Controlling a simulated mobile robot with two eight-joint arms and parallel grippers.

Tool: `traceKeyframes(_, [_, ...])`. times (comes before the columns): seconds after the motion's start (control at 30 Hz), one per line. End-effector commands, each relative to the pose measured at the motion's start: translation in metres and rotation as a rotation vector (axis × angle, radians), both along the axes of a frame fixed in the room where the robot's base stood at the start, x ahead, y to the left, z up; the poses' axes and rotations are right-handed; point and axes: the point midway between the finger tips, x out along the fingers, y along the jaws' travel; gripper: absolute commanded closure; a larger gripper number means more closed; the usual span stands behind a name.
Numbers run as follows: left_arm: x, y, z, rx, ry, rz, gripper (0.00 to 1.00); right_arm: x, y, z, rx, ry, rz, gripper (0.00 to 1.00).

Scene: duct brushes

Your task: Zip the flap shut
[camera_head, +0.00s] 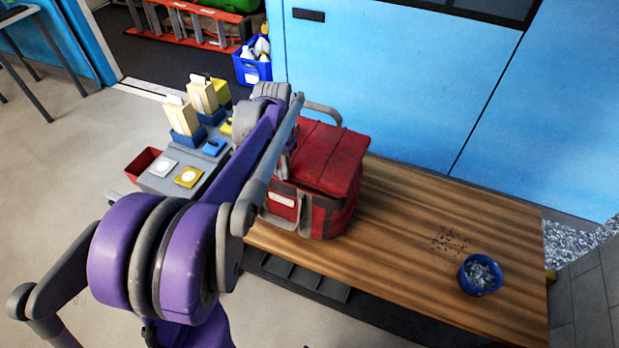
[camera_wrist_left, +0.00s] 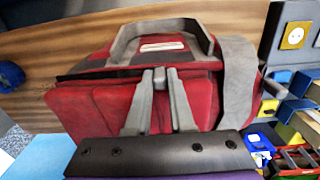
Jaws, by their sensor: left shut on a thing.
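A red soft bag (camera_head: 325,160) with grey trim stands on the wooden bench, its top flap (camera_head: 318,150) lying over it. In the left wrist view the bag (camera_wrist_left: 90,105) fills the middle, with a dark gap (camera_wrist_left: 95,74) along the flap's edge below the grey handle and white label. My left gripper (camera_wrist_left: 160,76) is at this edge, near its middle, with its fingertips closed on a small grey piece, apparently the zip pull (camera_wrist_left: 159,74). In the head view my arm hides most of the gripper and the bag's left side. My right gripper is not in view.
The wooden bench (camera_head: 430,230) is bare right of the bag, except for dark bits and a blue bowl (camera_head: 480,274). Left of the bag, a grey stand (camera_head: 180,165) holds boxes and small parts. A blue wall (camera_head: 390,80) rises behind the bench.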

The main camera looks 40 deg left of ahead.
Motion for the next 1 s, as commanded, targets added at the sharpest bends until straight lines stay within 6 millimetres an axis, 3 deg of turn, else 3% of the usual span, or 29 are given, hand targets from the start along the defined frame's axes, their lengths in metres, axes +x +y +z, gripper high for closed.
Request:
traceKeyframes(0.1, [-0.006, 0.029, 0.000, 0.002, -0.001, 0.005, 1.00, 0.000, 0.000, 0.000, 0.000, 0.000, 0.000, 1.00])
traceKeyframes(0.3, [-0.012, 0.058, 0.000, 0.002, -0.001, 0.002, 1.00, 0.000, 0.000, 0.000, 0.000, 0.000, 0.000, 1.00])
traceKeyframes(0.5, [-0.014, 0.068, 0.000, 0.001, -0.001, 0.001, 1.00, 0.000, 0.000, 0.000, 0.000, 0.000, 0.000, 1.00])
traceKeyframes(0.83, [-0.014, 0.068, 0.000, 0.002, -0.001, 0.001, 1.00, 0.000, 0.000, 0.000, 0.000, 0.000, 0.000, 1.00])
traceKeyframes(0.87, [-0.014, 0.068, 0.000, 0.002, -0.001, 0.001, 0.74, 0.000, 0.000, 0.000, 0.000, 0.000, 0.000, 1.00])
traceKeyframes(1.0, [-0.014, 0.068, 0.000, 0.001, -0.001, 0.000, 0.49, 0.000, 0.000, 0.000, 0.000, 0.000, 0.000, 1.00])
